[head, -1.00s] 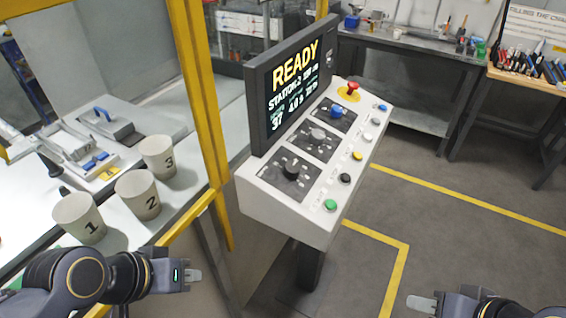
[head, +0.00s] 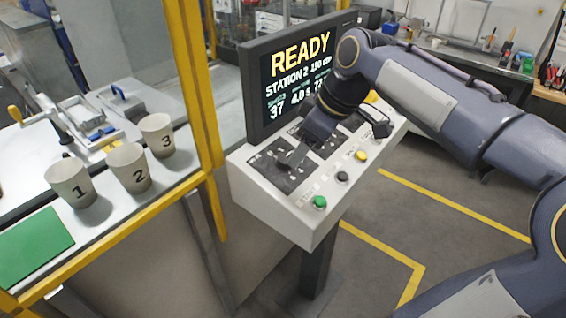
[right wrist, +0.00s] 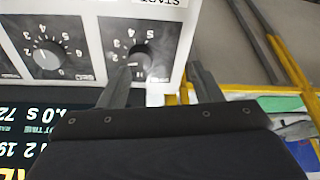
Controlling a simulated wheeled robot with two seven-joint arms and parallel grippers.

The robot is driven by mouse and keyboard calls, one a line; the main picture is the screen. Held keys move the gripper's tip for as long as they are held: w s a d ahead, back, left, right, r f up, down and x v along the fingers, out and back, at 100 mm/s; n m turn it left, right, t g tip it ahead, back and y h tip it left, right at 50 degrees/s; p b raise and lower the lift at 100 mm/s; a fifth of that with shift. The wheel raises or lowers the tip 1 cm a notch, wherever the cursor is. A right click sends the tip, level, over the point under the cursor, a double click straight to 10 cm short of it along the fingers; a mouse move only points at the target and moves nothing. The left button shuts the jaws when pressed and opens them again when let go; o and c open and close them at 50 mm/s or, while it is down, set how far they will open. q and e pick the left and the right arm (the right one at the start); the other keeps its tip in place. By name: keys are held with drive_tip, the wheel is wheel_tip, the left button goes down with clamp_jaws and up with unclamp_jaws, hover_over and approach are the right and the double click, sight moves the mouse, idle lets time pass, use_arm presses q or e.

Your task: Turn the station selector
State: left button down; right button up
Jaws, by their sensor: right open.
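The station selector is a black rotary knob (head: 283,165) on the nearest dark dial plate of the sloped white console (head: 262,193). In the right wrist view the knob (right wrist: 139,56) appears upside down, with numbers around it, and its pointer lies near the 2. My right gripper (head: 298,156) is over the console beside the knob, fingers pointing down at the plate. In the wrist view the gripper (right wrist: 163,82) is open and empty; the knob is just beyond the left finger's tip, off-centre between the fingers. I cannot tell whether they touch. My left gripper is out of view.
The screen (head: 298,78) behind the panel reads READY and STATION 2. A green button (head: 320,202), a black button (head: 342,177) and a yellow button (head: 361,155) line the front edge.

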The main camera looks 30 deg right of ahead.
sight(287, 158)
drive_tip(key=shift+w+f+n+b, duration=0.3)
drive_tip(key=shift+w+f+n, duration=0.2)
drive_tip(key=shift+w+f, duration=1.15)
drive_tip(key=shift+w+f+n+b, duration=0.25)
drive_tip(key=shift+w+f+n, duration=0.25)
drive_tip(key=shift+w+f, duration=1.1)
drive_tip(key=shift+s+f, duration=0.1)
drive_tip(key=shift+s, duration=0.05)
drive_tip(key=c, duration=1)
